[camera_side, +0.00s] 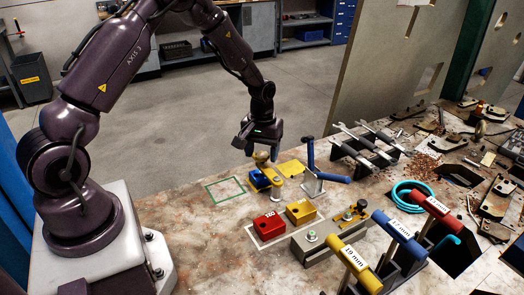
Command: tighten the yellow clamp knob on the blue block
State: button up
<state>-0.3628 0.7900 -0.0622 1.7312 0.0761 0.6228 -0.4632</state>
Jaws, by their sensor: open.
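The blue block (258,181) stands on the worn bench just right of a green taped outline. A yellow clamp (276,182) sits against its right side. A rounded yellowish knob (261,156) shows at the top of the clamp. My gripper (259,150) points down right over the knob. Its jaws are open, and it is too small to tell whether the fingers are around the knob or just above it.
A blue-handled lever (330,177) stands close on the right. Red (268,225) and yellow (300,211) blocks sit in front. A wrench rack (368,148) and T-handled tools (398,236) stand farther right. The bench inside the green outline (225,190) is clear.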

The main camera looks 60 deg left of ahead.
aim_at(262, 155)
jog(key=shift+c, duration=0.4)
jog(key=c, duration=0.7)
jog(key=shift+m, duration=1.7)
jog(key=o, duration=0.8)
notch_tip(262, 155, up, 13)
